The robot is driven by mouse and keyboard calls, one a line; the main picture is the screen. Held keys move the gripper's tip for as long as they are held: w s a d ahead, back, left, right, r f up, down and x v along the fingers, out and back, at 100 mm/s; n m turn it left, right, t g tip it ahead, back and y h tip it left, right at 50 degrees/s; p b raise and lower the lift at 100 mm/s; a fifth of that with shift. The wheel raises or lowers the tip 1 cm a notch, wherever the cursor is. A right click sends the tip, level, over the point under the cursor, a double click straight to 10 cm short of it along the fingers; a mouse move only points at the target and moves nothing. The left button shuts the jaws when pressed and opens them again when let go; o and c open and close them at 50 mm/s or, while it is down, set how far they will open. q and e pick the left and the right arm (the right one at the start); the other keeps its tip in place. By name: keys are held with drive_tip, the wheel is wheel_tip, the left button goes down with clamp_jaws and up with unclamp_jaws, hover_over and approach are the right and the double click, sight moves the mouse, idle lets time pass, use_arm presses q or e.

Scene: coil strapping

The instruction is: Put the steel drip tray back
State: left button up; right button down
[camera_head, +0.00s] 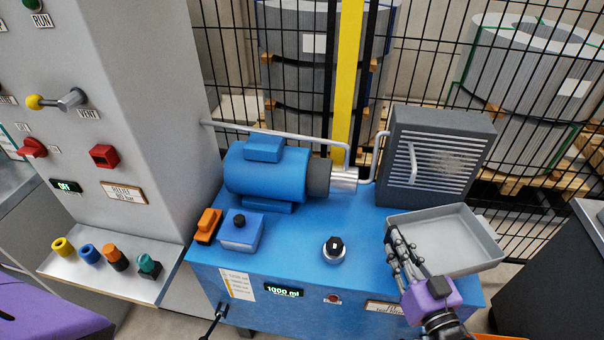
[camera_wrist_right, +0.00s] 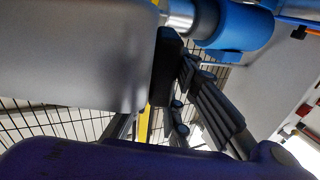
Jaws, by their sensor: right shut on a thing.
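The steel drip tray (camera_head: 462,262) is a shallow grey open pan, and it looks empty. It is over the right end of the blue power unit's top, slightly tilted in the head view. My right gripper (camera_head: 403,252) is shut on the tray's left edge, with dark fingers and a purple body. In the right wrist view a large grey surface, probably the tray (camera_wrist_right: 75,55), fills the left beside the fingers (camera_wrist_right: 195,100). Whether the tray touches the unit, I cannot tell. My left gripper does not show.
The blue power unit (camera_head: 285,255) carries a blue motor (camera_head: 268,172), a dark finned cooler (camera_head: 437,155) behind the tray, and a black knob (camera_head: 334,248). A grey control cabinet (camera_head: 140,120) stands left. A black mesh fence (camera_head: 230,60) closes off the back.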

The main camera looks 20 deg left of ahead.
drive_tip(key=w+f, duration=0.2)
drive_tip(key=f, duration=0.1)
drive_tip(key=w+f, duration=0.1)
drive_tip(key=shift+a+f+b, duration=0.15)
drive_tip(key=shift+a+b, duration=0.2)
drive_tip(key=shift+w+a+f, duration=0.1)
drive_tip(key=shift+w+f, duration=0.3)
drive_tip(key=shift+w, duration=0.05)
drive_tip(key=shift+w+f, duration=0.1)
drive_tip(key=shift+f, duration=1.6)
drive_tip(key=c, duration=1.7)
unclamp_jaws()
drive_tip(key=shift+o, duration=0.2)
